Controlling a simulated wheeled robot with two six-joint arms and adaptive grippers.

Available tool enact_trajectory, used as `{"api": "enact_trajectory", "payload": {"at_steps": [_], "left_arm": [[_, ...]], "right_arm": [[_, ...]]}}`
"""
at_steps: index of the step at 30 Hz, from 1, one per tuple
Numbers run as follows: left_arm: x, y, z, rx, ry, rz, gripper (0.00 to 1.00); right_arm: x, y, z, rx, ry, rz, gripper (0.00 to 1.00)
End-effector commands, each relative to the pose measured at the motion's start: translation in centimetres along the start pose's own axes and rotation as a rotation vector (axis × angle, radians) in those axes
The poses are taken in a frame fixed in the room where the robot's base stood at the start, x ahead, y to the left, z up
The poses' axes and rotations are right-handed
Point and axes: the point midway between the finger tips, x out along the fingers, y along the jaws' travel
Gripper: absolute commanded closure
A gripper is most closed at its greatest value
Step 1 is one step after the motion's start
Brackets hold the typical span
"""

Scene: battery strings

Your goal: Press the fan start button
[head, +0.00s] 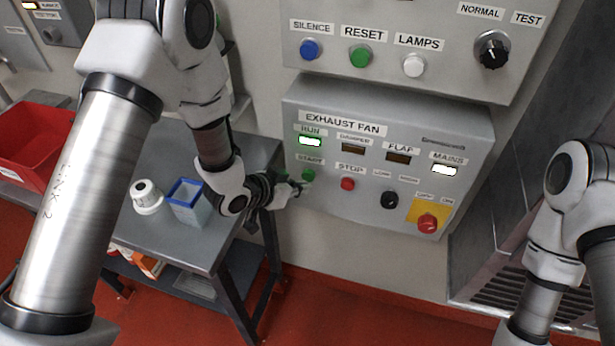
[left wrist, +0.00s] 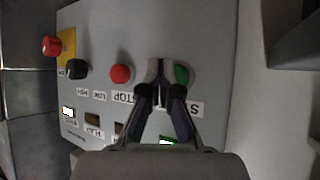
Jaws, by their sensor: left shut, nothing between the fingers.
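The exhaust fan panel (head: 330,118) is a grey box on the wall. Its green START button (head: 308,175) sits at the lower left, under a lit RUN lamp (head: 310,141). The red STOP button (head: 348,184) is to its right. My left gripper (head: 297,186) is shut and empty, its tips close beside the START button. In the left wrist view, the shut fingertips (left wrist: 161,68) lie just left of the green button (left wrist: 182,75) and partly cover it. I cannot tell whether they touch it. My right gripper is not in view.
A black knob (head: 389,200) and a red switch on a yellow plate (head: 428,223) sit further right on the panel. An upper panel (head: 370,25) hangs above. A grey table (head: 190,240) with a blue-rimmed container (head: 190,205) stands left, under my left arm.

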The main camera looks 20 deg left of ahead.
Motion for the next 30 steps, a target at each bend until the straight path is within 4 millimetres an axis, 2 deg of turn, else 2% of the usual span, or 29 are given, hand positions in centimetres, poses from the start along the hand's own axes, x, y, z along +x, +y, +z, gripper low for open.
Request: {"api": "enact_trajectory", "payload": {"at_steps": [8,24,30], "left_arm": [[-0.1,0.1,0.1,0.0,-0.001,0.001,1.0],[-3.4,2.5,2.6,-0.001,-0.002,0.001,1.0],[-3.5,2.6,2.6,0.0,-0.001,0.001,1.0]], "right_arm": [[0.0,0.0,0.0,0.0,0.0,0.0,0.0],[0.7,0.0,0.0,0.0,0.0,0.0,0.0],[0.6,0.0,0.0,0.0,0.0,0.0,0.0]]}}
